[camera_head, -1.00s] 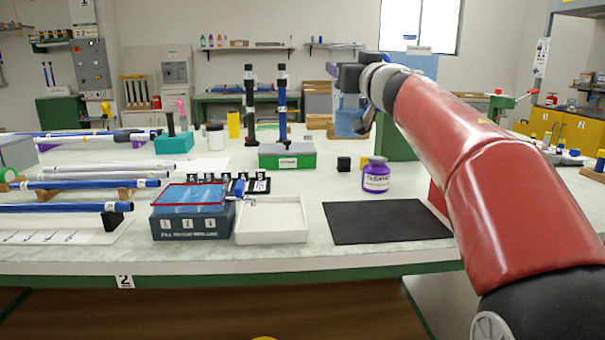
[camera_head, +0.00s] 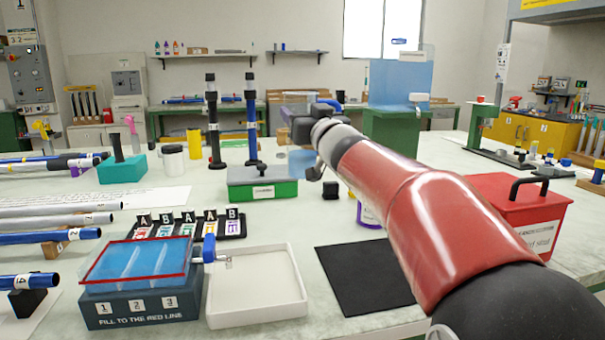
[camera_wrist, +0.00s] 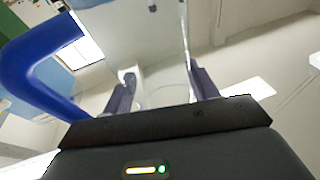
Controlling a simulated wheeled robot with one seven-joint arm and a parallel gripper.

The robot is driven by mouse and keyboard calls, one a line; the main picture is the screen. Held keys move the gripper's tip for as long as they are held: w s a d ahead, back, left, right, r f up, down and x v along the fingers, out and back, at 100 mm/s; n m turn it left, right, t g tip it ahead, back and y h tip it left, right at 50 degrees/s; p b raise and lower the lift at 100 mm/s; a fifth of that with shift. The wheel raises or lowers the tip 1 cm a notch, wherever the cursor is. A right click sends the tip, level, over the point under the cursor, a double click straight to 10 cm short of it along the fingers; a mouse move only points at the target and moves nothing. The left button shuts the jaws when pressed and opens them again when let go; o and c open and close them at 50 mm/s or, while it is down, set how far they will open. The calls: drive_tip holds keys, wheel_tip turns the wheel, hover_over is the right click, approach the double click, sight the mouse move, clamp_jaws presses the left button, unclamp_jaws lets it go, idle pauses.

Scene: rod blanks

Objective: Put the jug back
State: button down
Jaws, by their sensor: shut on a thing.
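My gripper (camera_wrist: 162,92) is shut on a clear jug (camera_wrist: 150,40) with a thick blue handle (camera_wrist: 40,60), which fills the left of the wrist view. The jug's clear wall lies between the two dark fingers. In the head view my gripper hangs above the bench near the middle. Part of the see-through jug (camera_head: 301,162) shows there, bluish and partly hidden behind my wrist. The jug's base and any contents cannot be made out.
A blue-topped box (camera_head: 140,308) with three compartments, a white tray (camera_head: 257,312) and a black mat (camera_head: 345,270) lie in front. A red lidded bin (camera_head: 535,205) stands right; a purple-labelled jar (camera_head: 367,214) is partly hidden by my arm.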

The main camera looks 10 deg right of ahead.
sight(303, 169)
wheel_tip(303, 169, down, 12)
drive_tip(key=shift+f+b, duration=0.1)
drive_tip(key=shift+b, duration=0.85)
drive_tip(key=shift+f, duration=0.1)
drive_tip(key=shift+c, duration=2.1)
unclamp_jaws()
drive_tip(key=r+b+v, duration=0.1)
drive_tip(key=r+v, duration=0.1)
drive_tip(key=v, duration=1.4)
drive_tip(key=shift+s+d+r, duration=0.2)
drive_tip(key=shift+s+r, duration=0.1)
drive_tip(key=shift+s, duration=0.3)
